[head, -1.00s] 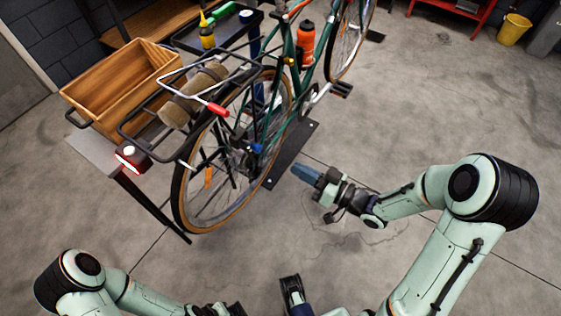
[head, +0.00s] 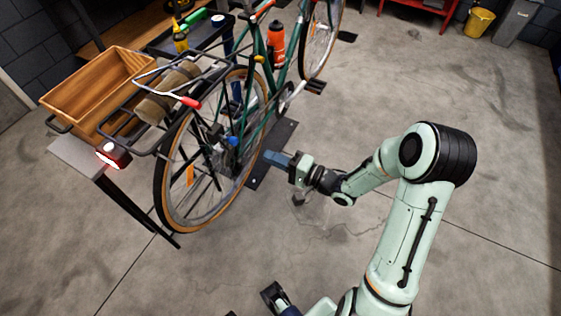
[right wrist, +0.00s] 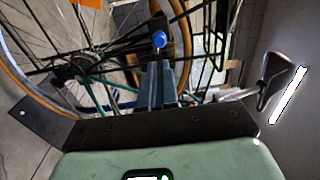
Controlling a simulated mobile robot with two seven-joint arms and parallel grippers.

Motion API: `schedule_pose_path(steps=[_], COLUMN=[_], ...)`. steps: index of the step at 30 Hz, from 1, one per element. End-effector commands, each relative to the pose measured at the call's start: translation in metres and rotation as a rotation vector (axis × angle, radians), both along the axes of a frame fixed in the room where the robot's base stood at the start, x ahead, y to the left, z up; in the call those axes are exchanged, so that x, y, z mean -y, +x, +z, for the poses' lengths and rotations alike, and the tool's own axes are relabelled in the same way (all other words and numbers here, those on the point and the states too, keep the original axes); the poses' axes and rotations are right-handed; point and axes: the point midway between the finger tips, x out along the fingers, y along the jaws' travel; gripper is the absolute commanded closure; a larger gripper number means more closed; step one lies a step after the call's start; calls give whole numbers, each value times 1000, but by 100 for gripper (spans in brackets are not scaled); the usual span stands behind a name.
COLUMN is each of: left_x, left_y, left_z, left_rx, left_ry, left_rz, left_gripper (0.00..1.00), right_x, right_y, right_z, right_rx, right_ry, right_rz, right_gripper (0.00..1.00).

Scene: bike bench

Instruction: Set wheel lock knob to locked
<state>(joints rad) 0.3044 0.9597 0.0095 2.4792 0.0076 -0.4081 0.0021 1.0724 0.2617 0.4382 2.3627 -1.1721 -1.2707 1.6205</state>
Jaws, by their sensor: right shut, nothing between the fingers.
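A small blue knob (head: 233,141), which looks like the wheel lock knob, sits at the hub of the bicycle's near wheel (head: 165,190). My right gripper (head: 267,155) is shut and empty, to the right of the knob with a gap between them in the head view. In the right wrist view, the blue knob (right wrist: 159,39) appears just beyond the tips of my shut right fingers (right wrist: 156,64). I cannot read the knob's setting. A dark part at the bottom edge of the head view may be my left gripper (head: 275,297); its fingers are not clear.
A wooden crate (head: 75,98) stands on a bench at left. Spokes and frame tubes surround the knob. The floor on the right is clear.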

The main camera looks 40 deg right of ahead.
Motion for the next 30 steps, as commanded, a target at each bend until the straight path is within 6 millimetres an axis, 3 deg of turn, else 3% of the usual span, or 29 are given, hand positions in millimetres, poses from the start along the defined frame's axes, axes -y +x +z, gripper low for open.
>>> schedule_pose_path(steps=[6, 12, 30], left_x=[0, 0, 0], left_y=[2, 4, 5], left_z=[-8, -12, -11], left_rx=[9, 17, 20], left_ry=[1, 2, 2], left_rz=[2, 3, 4], left_gripper=[100, 100, 100], right_x=[-19, -30, -36], right_y=[44, 71, 86], right_z=[-1, -1, 1], right_rx=[3, 1, 2], right_ry=[1, -1, 0], right_rz=[3, 2, 1], right_gripper=[100, 100, 100])
